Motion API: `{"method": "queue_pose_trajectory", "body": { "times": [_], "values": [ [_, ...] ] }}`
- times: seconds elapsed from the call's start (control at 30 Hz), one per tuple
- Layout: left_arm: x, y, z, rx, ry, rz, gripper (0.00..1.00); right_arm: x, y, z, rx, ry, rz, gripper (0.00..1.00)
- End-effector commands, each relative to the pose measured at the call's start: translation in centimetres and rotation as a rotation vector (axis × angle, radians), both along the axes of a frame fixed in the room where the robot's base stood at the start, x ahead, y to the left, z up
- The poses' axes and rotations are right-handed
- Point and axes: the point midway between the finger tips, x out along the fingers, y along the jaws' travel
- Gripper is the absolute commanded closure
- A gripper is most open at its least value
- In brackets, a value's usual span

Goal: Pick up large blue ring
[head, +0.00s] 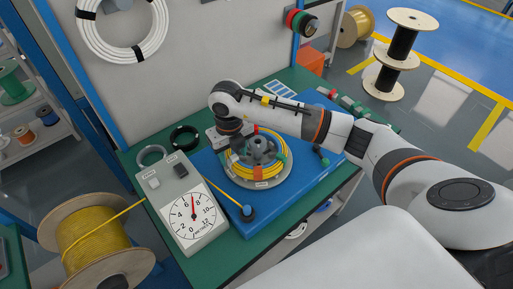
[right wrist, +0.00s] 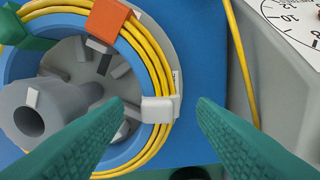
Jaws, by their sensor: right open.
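In the right wrist view a large blue ring (right wrist: 132,72) surrounds a grey hub (right wrist: 60,105) with spokes. Yellow cable (right wrist: 152,52) is coiled around the ring's outside. An orange clip (right wrist: 106,20), a green clip (right wrist: 28,30) and a white clip (right wrist: 157,110) sit on the coil. In the head view the yellow coil (head: 236,168) sits around the grey hub on the blue board, and the ring itself is mostly hidden. My right gripper (right wrist: 161,104) is open, its green fingers on either side of the white clip in the picture; contact cannot be told. My left gripper is not in view.
A white meter box with a dial (head: 194,214) stands left of the coil. A blue board (head: 300,178) lies on the green table (head: 345,180). A black ring (head: 184,137) and a grey ring (head: 151,154) lie behind the box. A yellow cable spool (head: 95,245) stands at lower left.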

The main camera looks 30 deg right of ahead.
Motion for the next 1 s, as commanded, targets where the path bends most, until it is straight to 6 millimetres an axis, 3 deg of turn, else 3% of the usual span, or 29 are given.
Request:
{"method": "queue_pose_trajectory", "body": {
  "times": [0.2, 0.43, 0.73, 1.0],
  "values": [
    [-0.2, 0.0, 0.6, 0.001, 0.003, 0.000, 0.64, 0.0, 0.1, -2.1, 0.002, 0.001, 0.001, 0.48],
    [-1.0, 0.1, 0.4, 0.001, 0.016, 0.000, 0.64, 0.0, 0.0, -2.2, 0.001, -0.001, 0.001, 0.50],
    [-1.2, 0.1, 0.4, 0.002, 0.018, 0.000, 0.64, 0.0, 0.0, -2.2, 0.001, -0.001, 0.001, 0.99],
    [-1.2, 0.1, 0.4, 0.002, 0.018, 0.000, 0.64, 0.1, 0.0, -2.0, 0.001, -0.003, 0.001, 1.00]
  ]
}}
